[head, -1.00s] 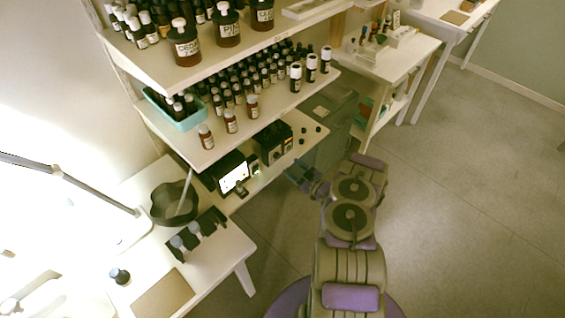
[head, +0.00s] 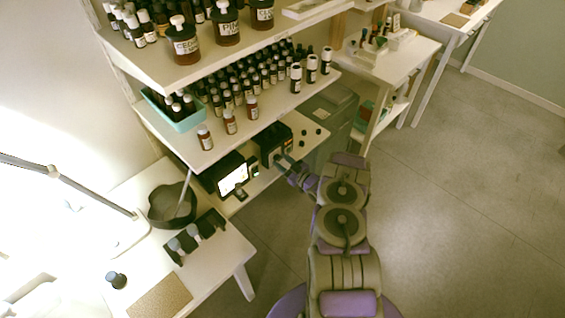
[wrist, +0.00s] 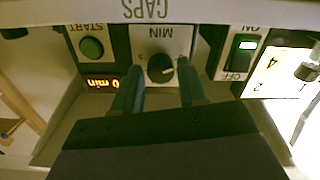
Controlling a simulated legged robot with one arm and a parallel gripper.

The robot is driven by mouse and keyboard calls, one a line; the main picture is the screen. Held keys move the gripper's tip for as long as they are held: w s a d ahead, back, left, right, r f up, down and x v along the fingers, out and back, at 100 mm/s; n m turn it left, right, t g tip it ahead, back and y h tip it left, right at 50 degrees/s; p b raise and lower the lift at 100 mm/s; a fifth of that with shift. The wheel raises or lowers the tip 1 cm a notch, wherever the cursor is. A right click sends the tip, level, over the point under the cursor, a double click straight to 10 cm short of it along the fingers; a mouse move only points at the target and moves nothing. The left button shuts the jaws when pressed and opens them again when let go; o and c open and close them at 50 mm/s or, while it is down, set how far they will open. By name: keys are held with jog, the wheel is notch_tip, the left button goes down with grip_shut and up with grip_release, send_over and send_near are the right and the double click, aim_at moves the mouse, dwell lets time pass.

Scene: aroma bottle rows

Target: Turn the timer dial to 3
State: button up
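The timer dial (wrist: 160,68) is a round black knob on a pale panel marked MIN, upside down in the wrist view. The orange display (wrist: 103,83) beside it seems to read 0 min. My gripper (wrist: 160,76) is open, with one finger on each side of the dial in the picture. I cannot tell whether the fingers touch it. In the head view my gripper (head: 281,161) is at the front of the dark timer box (head: 272,141) on the lower shelf; the dial is not clear there.
A green START button (wrist: 91,47) and a lit ON/OFF switch (wrist: 241,55) flank the dial panel. A shelf edge marked CAPS (wrist: 220,12) crosses the top of the wrist view. A lit screen (head: 233,179) stands left of the box. The floor at right is clear.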

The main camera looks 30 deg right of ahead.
jog(key=c, duration=0.7)
